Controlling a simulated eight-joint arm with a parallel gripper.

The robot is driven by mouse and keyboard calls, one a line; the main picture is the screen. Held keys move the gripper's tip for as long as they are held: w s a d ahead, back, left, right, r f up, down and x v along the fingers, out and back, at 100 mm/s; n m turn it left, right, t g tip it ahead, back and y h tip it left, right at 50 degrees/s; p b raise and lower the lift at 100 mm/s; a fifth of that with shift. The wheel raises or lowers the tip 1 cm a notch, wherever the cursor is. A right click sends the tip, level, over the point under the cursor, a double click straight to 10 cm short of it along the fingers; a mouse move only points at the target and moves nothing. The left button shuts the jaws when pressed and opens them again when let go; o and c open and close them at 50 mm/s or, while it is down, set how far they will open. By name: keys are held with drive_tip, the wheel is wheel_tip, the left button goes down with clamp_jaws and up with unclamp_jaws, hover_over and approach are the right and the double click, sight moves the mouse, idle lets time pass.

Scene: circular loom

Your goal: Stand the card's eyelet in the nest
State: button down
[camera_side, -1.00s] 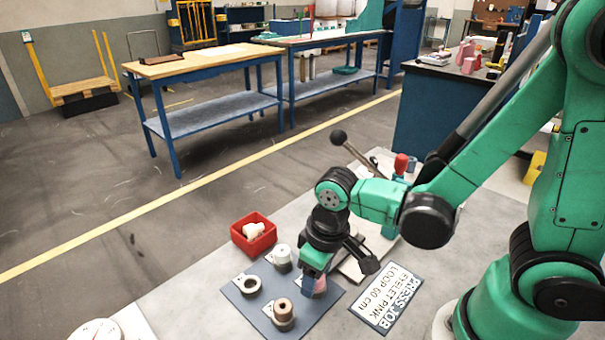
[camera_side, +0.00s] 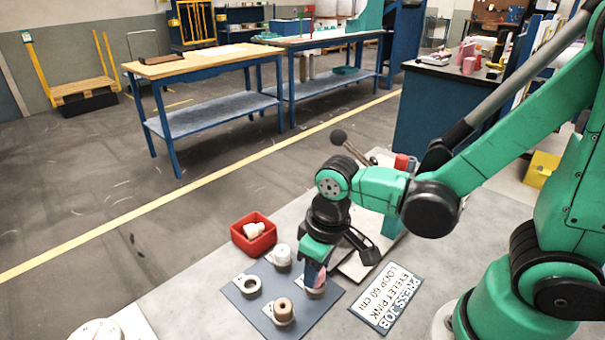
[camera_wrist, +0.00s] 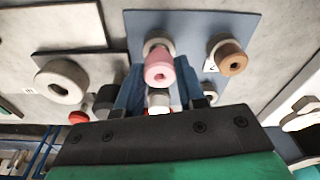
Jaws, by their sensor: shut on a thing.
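The pink eyelet (camera_wrist: 158,72) is between the fingers of my gripper (camera_wrist: 158,92) in the wrist view. My gripper is shut on it. In the side view the pink eyelet (camera_side: 320,275) shows below my gripper (camera_side: 316,268), just above a grey ring holder (camera_side: 316,291) on the blue mat. A pale ring (camera_wrist: 62,80) on a grey plate, which looks like the nest, lies left of my gripper in the wrist view. In the side view my arm hides it. The card (camera_side: 386,298) reads PRESS JOB, LOOP 60 cm, EYELET PINK.
The blue mat (camera_side: 309,323) also bears a brown eyelet (camera_side: 282,308), a white eyelet (camera_side: 281,254) and an empty ring holder (camera_side: 248,287). A red bin (camera_side: 254,242) stands behind it. A lever with a black knob (camera_side: 338,137) rises behind my wrist.

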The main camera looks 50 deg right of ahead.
drive_tip(key=shift+r, duration=1.1)
wheel_tip(320, 180, up, 13)
drive_tip(key=w+d+m, duration=0.3)
drive_tip(key=d+m, duration=0.3)
drive_tip(key=d, duration=0.4)
drive_tip(key=shift+h, duration=0.3)
drive_tip(key=shift+d+f, duration=0.15)
drive_tip(key=shift+f, duration=1.75)
drive_tip(key=shift+d+f, duration=0.15)
drive_tip(key=shift+f, duration=1.8)
drive_tip(key=shift+d+f, duration=0.15)
drive_tip(key=shift+f, duration=1.75)
drive_tip(key=shift+f, duration=0.8)
drive_tip(key=shift+f, duration=0.25)
